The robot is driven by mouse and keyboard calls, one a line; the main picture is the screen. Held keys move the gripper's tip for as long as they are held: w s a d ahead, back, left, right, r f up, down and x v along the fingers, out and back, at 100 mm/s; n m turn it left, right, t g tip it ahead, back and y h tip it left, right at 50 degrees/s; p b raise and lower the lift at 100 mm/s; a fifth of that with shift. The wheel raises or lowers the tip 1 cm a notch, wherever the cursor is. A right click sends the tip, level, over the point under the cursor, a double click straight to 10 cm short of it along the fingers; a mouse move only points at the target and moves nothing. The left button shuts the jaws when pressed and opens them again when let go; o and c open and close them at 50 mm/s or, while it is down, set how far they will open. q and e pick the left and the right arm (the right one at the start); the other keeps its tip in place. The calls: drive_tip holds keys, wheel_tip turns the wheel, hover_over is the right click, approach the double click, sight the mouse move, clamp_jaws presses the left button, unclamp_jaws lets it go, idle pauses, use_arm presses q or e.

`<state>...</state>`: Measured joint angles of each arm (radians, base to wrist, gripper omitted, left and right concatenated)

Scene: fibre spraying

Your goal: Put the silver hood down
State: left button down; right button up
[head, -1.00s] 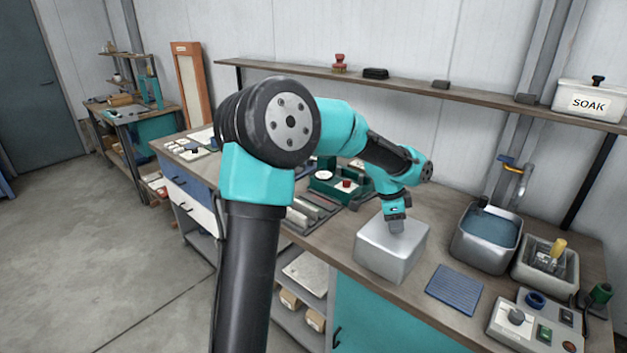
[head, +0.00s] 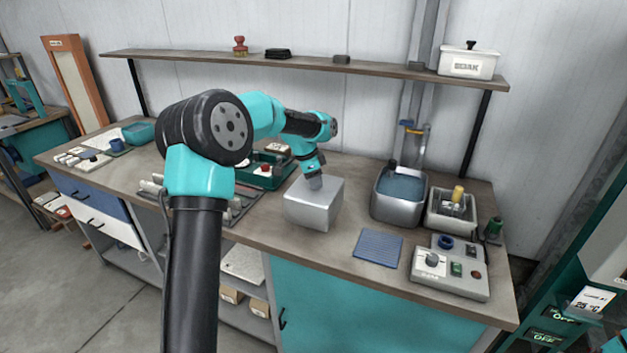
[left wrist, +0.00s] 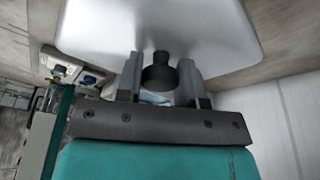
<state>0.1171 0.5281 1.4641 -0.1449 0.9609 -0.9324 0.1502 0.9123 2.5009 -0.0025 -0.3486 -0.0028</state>
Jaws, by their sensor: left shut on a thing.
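The silver hood (head: 314,206), a box-shaped metal cover, is at the middle of the workbench (head: 300,242), left of the blue ribbed mat (head: 378,248). My left gripper (head: 315,182) is above it, shut on its top knob. In the left wrist view the dark round knob (left wrist: 160,72) sits between the two fingers (left wrist: 157,80), and the hood's smooth top (left wrist: 160,25) fills the upper part. I cannot tell whether the hood's lower rim touches the bench. Anything under the hood is hidden. My right gripper is not in view.
A metal tub of bluish liquid (head: 400,190) and a grey tray with a yellow-handled tool (head: 452,212) stand right of the hood. A control box (head: 450,266) is at the front right. A green fixture (head: 262,172) stands behind left. A shelf (head: 300,65) runs above.

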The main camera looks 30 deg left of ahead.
use_arm(q)
drive_tip(key=w+a, duration=0.2)
drive_tip(key=w, duration=0.1)
drive_tip(key=w+a, duration=0.1)
drive_tip(key=w, duration=0.1)
drive_tip(key=shift+w+a+f, duration=0.1)
drive_tip(key=shift+f, duration=0.2)
drive_tip(key=shift+f, duration=1.85)
drive_tip(key=c, duration=0.7)
unclamp_jaws()
drive_tip(key=shift+c, duration=0.2)
drive_tip(key=v, duration=1.2)
